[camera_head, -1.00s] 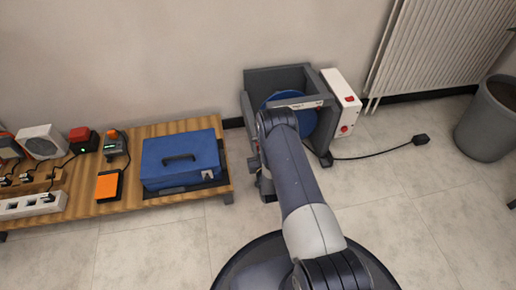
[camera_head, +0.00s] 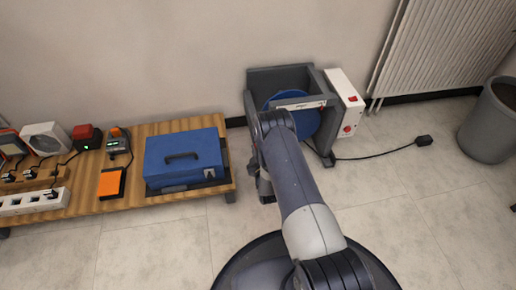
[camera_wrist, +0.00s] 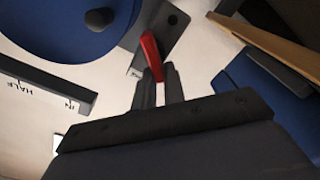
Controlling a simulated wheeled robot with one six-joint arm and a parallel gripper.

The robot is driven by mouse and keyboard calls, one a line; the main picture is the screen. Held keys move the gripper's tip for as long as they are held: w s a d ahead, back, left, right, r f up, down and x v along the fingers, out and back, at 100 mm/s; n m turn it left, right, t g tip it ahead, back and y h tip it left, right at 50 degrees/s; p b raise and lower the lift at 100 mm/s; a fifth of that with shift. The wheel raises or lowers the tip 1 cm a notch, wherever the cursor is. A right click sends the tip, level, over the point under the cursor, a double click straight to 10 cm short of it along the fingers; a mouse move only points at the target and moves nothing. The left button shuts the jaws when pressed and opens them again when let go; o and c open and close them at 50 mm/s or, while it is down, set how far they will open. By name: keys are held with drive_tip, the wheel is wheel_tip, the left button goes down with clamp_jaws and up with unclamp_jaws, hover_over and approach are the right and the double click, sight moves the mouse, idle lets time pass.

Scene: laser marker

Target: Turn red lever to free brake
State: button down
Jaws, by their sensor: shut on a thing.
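The red lever (camera_wrist: 152,52) stands up between the two dark fingers of my gripper (camera_wrist: 158,78) in the wrist view. The fingers are shut on it, and its upper part sticks out beyond them. A grey plate (camera_wrist: 165,25) with a dark round spot lies behind the lever. In the head view, the grey machine frame (camera_head: 280,75) with a blue disc (camera_head: 307,122) stands on the floor by the wall. My arm reaches to its left front side and hides the lever and my gripper there.
A white box (camera_head: 345,100) with red controls sits on the frame's right side; its cable runs to a plug (camera_head: 424,140). A low wooden table (camera_head: 142,130) with a blue case (camera_head: 183,155) stands close on the left. A grey bin (camera_head: 488,125) stands far right.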

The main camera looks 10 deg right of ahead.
drive_tip(key=shift+s+a+f+n, duration=0.1)
drive_tip(key=shift+f+n, duration=0.2)
drive_tip(key=shift+n, duration=1.1)
drive_tip(key=shift+d+f+n, duration=0.1)
drive_tip(key=shift+f+n, duration=0.15)
drive_tip(key=shift+n, duration=1.15)
drive_tip(key=shift+s+a+f+n, duration=0.1)
drive_tip(key=shift+f+n, duration=0.2)
drive_tip(key=shift+n, duration=1.1)
drive_tip(key=c, duration=1.5)
unclamp_jaws()
drive_tip(key=shift+w, duration=0.1)
drive_tip(key=shift+r, duration=0.1)
